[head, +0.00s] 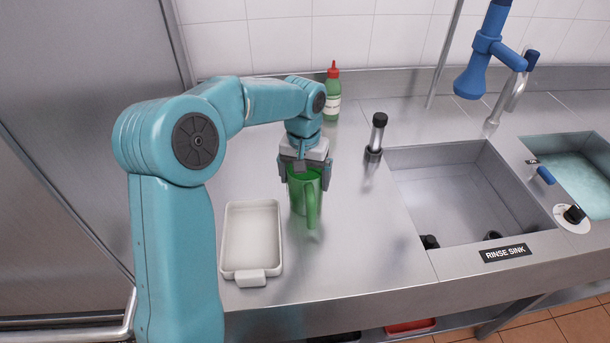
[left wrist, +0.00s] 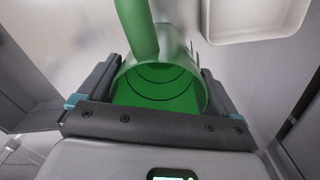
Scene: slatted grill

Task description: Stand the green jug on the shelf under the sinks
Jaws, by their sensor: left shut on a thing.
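The green jug (head: 307,193) is upright on the steel counter, its handle turned toward the front. My left gripper (head: 305,180) comes down on it from above, with a finger on each side of its rim. In the left wrist view the gripper (left wrist: 160,95) is shut on the jug (left wrist: 160,84), and I look into its empty green inside. Whether the jug's base touches the counter is hard to tell. The shelf under the sinks shows only as a strip below the counter's front edge, with a red thing (head: 410,326) on it. My right gripper is out of view.
A white tray (head: 229,262) lies left of the jug. A green bottle with a red cap (head: 333,95) stands behind, and a black-capped cylinder (head: 376,138) stands to the right. The rinse sink (head: 460,190) and a water-filled sink (head: 585,170) lie farther right, under a blue sprayer (head: 478,70).

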